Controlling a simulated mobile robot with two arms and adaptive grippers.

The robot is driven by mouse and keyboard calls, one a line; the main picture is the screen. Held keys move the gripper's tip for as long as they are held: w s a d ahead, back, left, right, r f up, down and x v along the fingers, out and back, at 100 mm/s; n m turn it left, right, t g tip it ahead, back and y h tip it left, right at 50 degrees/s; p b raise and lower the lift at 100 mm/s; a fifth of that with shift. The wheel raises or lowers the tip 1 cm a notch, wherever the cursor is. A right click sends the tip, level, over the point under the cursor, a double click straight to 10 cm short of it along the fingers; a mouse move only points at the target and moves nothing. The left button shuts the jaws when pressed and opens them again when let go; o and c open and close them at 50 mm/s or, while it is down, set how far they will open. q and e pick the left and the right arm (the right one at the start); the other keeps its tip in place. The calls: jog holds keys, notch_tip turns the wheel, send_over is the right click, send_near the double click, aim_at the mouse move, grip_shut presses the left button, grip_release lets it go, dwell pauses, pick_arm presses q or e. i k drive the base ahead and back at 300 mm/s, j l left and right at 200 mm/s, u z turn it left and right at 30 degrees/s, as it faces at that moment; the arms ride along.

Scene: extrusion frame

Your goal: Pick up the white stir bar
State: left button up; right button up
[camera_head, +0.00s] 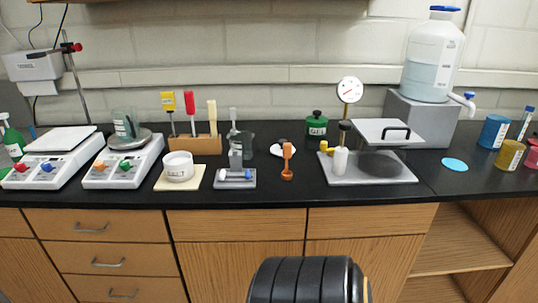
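A small white piece that looks like the white stir bar (223,175) lies on a small grey tray (235,185) near the front edge of the black bench top. A small blue-ended piece (247,174) lies on the same tray, to its right. They are too small in the picture to make out their exact shapes. Neither of my grippers shows in the head view.
A white dish (178,166) on a pale board stands left of the tray, and an orange tool (287,160) lies to its right. A beaker (243,144) stands behind it. Two white balances (115,172) fill the left. Wooden drawers (100,228) are below.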

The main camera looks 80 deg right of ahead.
aim_at(223, 171)
jog(key=z, duration=2)
jog(key=l, duration=0.25)
jog(key=i+l+u, duration=0.15)
jog(key=l+u, duration=0.15)
jog(key=l, duration=0.4)
jog(key=l+u, duration=0.3)
jog(key=l, duration=0.4)
